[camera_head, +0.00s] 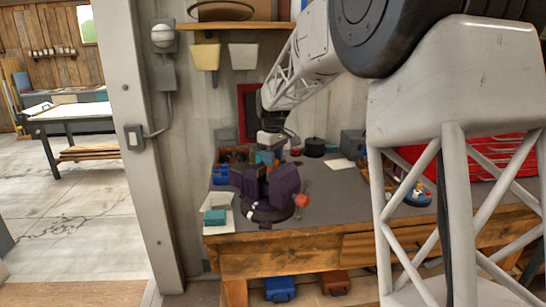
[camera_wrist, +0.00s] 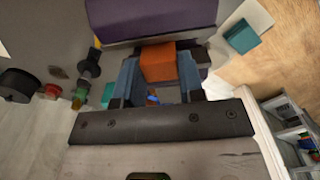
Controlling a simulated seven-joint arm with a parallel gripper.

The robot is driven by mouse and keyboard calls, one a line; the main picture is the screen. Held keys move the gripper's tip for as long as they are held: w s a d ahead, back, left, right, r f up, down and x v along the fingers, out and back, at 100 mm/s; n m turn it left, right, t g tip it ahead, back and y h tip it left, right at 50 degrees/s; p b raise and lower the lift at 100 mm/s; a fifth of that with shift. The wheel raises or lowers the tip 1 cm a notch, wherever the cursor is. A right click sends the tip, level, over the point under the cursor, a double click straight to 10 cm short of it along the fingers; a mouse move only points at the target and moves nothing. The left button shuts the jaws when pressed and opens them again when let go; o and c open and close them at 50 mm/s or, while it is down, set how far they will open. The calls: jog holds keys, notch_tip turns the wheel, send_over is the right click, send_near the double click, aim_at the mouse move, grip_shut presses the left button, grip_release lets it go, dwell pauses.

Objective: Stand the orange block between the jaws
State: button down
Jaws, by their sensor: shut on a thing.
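The orange block (camera_wrist: 158,60) shows in the wrist view between the two blue-grey fingers of my gripper (camera_wrist: 159,70), which is shut on it. In the wrist view a purple jaw (camera_wrist: 150,18) fills the top, close to the block.
A teal block (camera_head: 215,217) rests on white paper at the bench's front left. A red ball-ended handle (camera_head: 302,200) sticks out right of the jaws. Bins, a black pot (camera_head: 315,147) and a grey box stand at the back.

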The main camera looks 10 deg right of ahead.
dwell(0.4)
jog(key=c, duration=0.6)
grip_release()
jog(key=shift+f, duration=0.15)
jog(key=shift+c, duration=0.2)
jog(key=shift+r, duration=3.05)
jog(key=shift+s, duration=0.1)
